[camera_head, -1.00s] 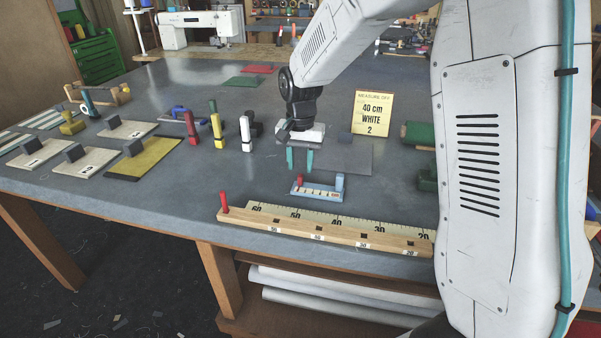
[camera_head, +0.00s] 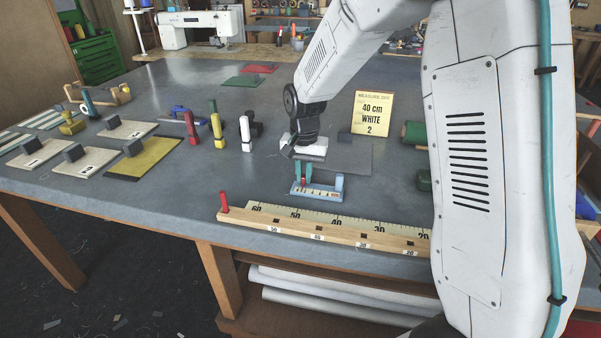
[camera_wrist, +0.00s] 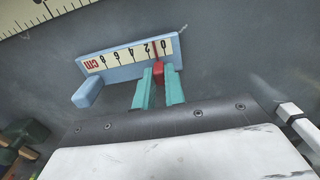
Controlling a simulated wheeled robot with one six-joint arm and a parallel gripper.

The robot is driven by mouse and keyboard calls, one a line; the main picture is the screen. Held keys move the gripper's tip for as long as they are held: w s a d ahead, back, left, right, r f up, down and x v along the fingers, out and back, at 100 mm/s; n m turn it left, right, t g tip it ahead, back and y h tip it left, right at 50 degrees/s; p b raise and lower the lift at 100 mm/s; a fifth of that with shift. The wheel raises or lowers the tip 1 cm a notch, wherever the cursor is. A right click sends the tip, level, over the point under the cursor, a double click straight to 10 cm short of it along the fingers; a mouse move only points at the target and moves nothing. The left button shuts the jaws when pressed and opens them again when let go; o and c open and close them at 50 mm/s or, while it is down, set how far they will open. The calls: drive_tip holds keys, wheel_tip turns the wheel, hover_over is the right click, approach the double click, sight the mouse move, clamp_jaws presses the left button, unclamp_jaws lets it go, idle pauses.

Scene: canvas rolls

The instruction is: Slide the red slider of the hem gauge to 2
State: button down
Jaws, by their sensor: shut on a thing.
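The hem gauge (camera_head: 320,197) is a light blue bar with a white scale, lying on the grey table. It also shows in the wrist view (camera_wrist: 86,95), with the numerals 0, 2, 4, 6, 8 and a red "cm". The red slider (camera_wrist: 159,72) is near the zero end, and its red line crosses the scale between the numerals 0 and 2. My gripper (camera_wrist: 158,82) is shut on the red slider, one teal finger on each side. In the head view my gripper (camera_head: 304,172) reaches down to the gauge's left end and mostly hides the slider.
A wooden ruler (camera_head: 330,235) with a red peg (camera_head: 223,202) lies in front of the gauge. A yellow card (camera_head: 372,113) behind reads "40 cm WHITE 2". Red, yellow and white upright pieces (camera_head: 245,133) stand to the left. Green rolled items (camera_head: 415,132) lie to the right.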

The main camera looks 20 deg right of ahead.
drive_tip(key=shift+s+d, duration=0.3)
drive_tip(key=shift+d, duration=0.15)
drive_tip(key=c, duration=1.4)
unclamp_jaws()
drive_tip(key=shift+c, duration=0.2)
wheel_tip(320, 180, up, 8)
drive_tip(key=shift+f, duration=0.1)
